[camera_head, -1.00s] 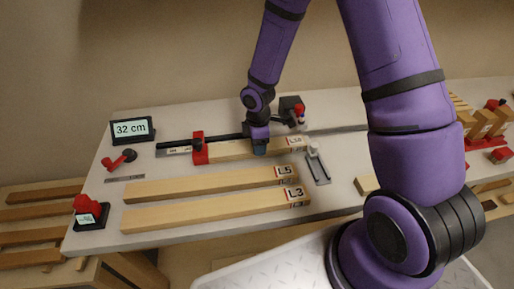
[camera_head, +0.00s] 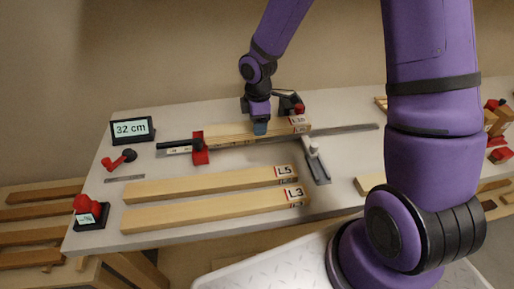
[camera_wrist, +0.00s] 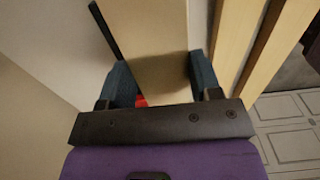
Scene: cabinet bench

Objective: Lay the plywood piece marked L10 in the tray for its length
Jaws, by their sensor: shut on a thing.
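The plywood piece marked L10 (camera_head: 228,132) is a pale plank with a white label at its right end. It hangs over the measuring rail (camera_head: 345,131). My gripper (camera_head: 260,128) is shut on its middle from above. In the wrist view the plank (camera_wrist: 158,35) runs between the two dark fingers of my gripper (camera_wrist: 160,82). Two similar planks, L5 (camera_head: 205,184) and L3 (camera_head: 210,212), lie on the bench in front. I cannot make out which place is the tray for this length.
A display reading 32 cm (camera_head: 132,129) stands at the back left. A red stop (camera_head: 200,148) sits on the rail. A metal slide fixture (camera_head: 316,164) is right of the planks. Wooden slats (camera_head: 40,213) lie low at the left. My arm hides part of the right side.

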